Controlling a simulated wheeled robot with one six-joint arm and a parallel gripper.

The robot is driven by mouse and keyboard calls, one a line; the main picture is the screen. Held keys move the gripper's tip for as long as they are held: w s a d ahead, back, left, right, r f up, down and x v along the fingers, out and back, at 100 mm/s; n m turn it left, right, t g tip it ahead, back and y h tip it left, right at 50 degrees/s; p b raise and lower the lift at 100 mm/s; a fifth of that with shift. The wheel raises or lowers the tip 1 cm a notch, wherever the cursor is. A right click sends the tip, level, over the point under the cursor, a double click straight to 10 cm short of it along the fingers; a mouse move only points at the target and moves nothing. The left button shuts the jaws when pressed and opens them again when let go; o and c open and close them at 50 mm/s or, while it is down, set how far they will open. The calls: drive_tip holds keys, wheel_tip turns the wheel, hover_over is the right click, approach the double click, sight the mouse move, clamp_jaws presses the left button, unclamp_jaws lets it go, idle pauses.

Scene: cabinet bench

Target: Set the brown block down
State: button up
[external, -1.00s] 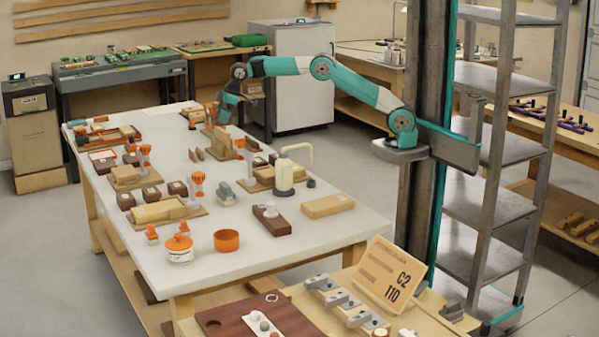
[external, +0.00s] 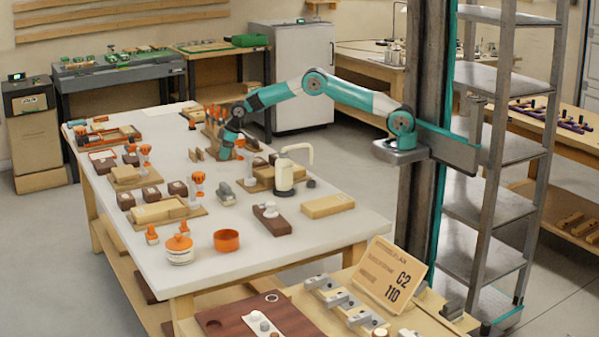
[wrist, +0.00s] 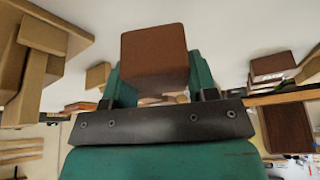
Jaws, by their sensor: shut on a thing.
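The brown block (wrist: 153,52) is between the teal fingers of my gripper (wrist: 154,80) in the wrist view. The fingers are shut on its two sides. In the external view my gripper (external: 227,152) points down over the middle of the white table (external: 330,226). It is close to the upright wooden pieces and behind the orange-topped clamp. The block is too small and dark there to make out clearly. I cannot tell whether its underside touches anything.
Light wooden pieces (wrist: 30,70) stand at the left in the wrist view. A brown block with a pale top (wrist: 272,65) is at the right. In the external view a white pump bottle (external: 284,176) and a grey metal piece (external: 225,193) stand nearer the camera.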

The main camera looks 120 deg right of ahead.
sight(225, 170)
drive_tip(key=shift+f, duration=2.1)
drive_tip(key=shift+f, duration=0.2)
drive_tip(key=o, duration=1)
drive_tip(key=shift+c, duration=0.2)
drive_tip(key=shift+r, duration=0.1)
drive_tip(key=shift+r, duration=0.3)
drive_tip(key=v, duration=1.1)
drive_tip(key=shift+s+r, duration=0.25)
drive_tip(key=shift+s, duration=0.05)
